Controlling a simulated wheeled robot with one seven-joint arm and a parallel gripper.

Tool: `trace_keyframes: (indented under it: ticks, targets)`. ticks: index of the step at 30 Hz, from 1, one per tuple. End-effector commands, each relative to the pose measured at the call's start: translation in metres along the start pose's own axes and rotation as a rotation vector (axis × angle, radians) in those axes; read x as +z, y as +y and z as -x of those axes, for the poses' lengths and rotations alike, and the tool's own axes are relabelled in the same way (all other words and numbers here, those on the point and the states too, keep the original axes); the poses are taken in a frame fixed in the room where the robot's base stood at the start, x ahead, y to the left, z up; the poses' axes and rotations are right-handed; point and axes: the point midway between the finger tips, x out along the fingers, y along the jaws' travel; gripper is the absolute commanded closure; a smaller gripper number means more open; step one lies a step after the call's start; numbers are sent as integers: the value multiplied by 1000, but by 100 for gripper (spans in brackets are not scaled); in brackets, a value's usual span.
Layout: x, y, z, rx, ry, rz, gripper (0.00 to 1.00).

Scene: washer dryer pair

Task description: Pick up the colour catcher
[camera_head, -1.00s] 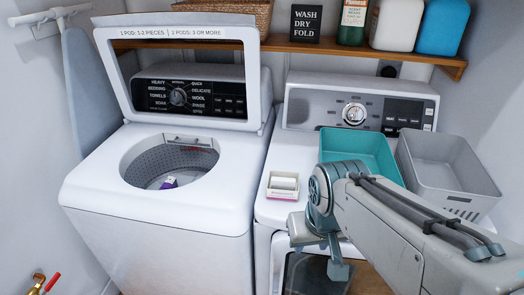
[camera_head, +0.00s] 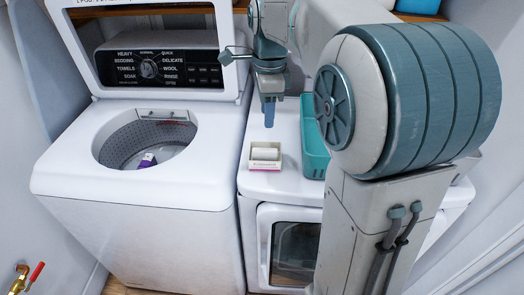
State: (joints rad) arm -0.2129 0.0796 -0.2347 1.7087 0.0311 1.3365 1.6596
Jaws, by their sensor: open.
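A small purple-and-white item (camera_head: 148,160) lies at the bottom of the open washer drum (camera_head: 125,143). A small open cream box (camera_head: 265,156) with a pink front strip and white contents sits on the front left of the dryer top. The lettering on both is too small to read, so I cannot tell which is the colour catcher. My gripper (camera_head: 248,92) is open and empty, its fingers spread. It is above the left part of the dryer, behind the cream box in the picture and apart from it. It is to the right of the drum opening.
The washer lid (camera_head: 150,30) stands raised behind the drum. A shelf (camera_head: 420,17) runs along the back. The washer's front rim is clear. My arm hides much of the dryer's right side.

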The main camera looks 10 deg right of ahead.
Motion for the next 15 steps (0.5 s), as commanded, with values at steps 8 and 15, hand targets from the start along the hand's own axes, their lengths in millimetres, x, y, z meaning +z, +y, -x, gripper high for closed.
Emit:
trace_keyframes:
  ticks: [8, 15]
  targets:
    - [4, -16, -7, 20, 16, -164, 59]
    - [3, -15, -54, 22, 16, -165, 59]
